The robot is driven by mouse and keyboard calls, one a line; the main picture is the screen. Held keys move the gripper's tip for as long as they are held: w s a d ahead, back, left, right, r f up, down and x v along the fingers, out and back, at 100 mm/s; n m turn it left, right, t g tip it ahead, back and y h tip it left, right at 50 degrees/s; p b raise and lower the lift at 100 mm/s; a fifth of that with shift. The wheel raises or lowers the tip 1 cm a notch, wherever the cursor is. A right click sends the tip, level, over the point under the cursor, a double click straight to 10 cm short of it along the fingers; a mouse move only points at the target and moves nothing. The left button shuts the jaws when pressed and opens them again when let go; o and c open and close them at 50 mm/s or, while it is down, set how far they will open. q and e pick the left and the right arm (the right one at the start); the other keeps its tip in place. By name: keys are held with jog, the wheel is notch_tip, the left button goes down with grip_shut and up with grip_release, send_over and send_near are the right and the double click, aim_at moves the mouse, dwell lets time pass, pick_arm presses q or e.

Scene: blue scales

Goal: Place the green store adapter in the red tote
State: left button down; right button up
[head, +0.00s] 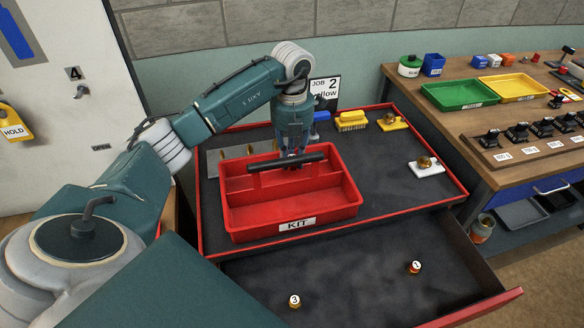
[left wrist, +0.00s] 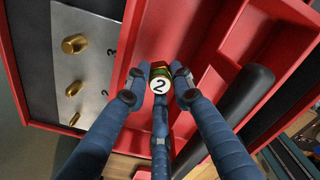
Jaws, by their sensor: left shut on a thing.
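The red tote (head: 290,210), labelled KIT, stands on the dark cart top with a black handle bar (head: 288,163) across it. My left gripper (head: 292,155) points down at the back part of the tote, behind the bar; its fingertips are partly hidden in the head view. My right gripper is not in view.
A grey plate (left wrist: 82,70) with brass pegs lies beside the tote. An open drawer (head: 350,270) holds pieces marked 3 (head: 294,301) and 1 (head: 415,267). A white block (head: 426,168) and a yellow block (head: 392,122) bear brass pieces. A workbench (head: 520,125) stands right.

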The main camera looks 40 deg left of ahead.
aim_at(292, 170)
pick_arm(q)
notch_tip(292, 170, down, 4)
jog(key=shift+d+f+p, duration=0.1)
jog(key=shift+f+p, duration=0.15)
jog(key=shift+p, duration=0.15)
jog(key=shift+f, duration=0.25)
jog(key=c, duration=1.5)
grip_release()
jog(key=shift+f, duration=0.1)
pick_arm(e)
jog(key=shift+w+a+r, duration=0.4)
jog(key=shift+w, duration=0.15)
